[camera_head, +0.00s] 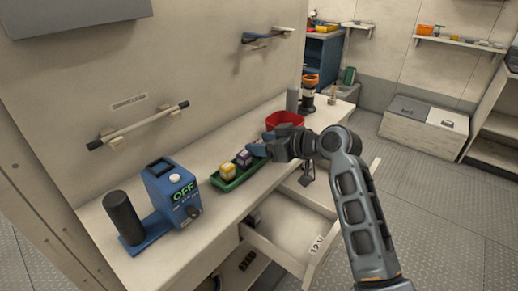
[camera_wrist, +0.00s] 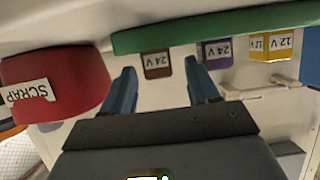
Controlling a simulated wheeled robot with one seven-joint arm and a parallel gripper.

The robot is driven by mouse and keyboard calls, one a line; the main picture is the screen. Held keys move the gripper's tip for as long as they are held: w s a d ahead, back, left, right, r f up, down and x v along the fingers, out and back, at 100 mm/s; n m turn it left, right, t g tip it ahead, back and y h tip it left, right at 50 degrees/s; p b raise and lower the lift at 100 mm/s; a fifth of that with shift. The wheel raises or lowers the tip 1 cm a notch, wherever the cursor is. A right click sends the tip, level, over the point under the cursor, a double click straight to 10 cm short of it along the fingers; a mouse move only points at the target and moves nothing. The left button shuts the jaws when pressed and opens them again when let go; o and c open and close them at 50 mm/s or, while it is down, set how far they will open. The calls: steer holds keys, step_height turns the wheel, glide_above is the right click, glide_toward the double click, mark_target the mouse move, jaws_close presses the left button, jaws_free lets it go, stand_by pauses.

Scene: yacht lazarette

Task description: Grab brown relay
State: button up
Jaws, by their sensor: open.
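The brown relay (camera_wrist: 157,63) has a white 24 V label and appears upside down in the wrist view, at the green tray (camera_wrist: 170,38). My gripper (camera_wrist: 159,67) is open, with one blue finger on either side of the brown relay in the picture; I cannot tell whether they touch it. In the head view my gripper (camera_head: 258,149) is over the far end of the green tray (camera_head: 221,187) and hides the brown relay. A purple relay (camera_wrist: 216,54) and a yellow relay (camera_wrist: 272,46) stand beside it in a row.
A red bowl (camera_head: 284,118) labelled SCRAP (camera_wrist: 60,90) is just beyond the tray. A blue device (camera_head: 172,198) reading OFF stands at the near end of the bench. An open drawer (camera_head: 288,226) labelled 12 V juts out below. A wall rail (camera_head: 140,125) runs above the bench.

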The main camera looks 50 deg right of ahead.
jaws_close()
stand_by(0.3)
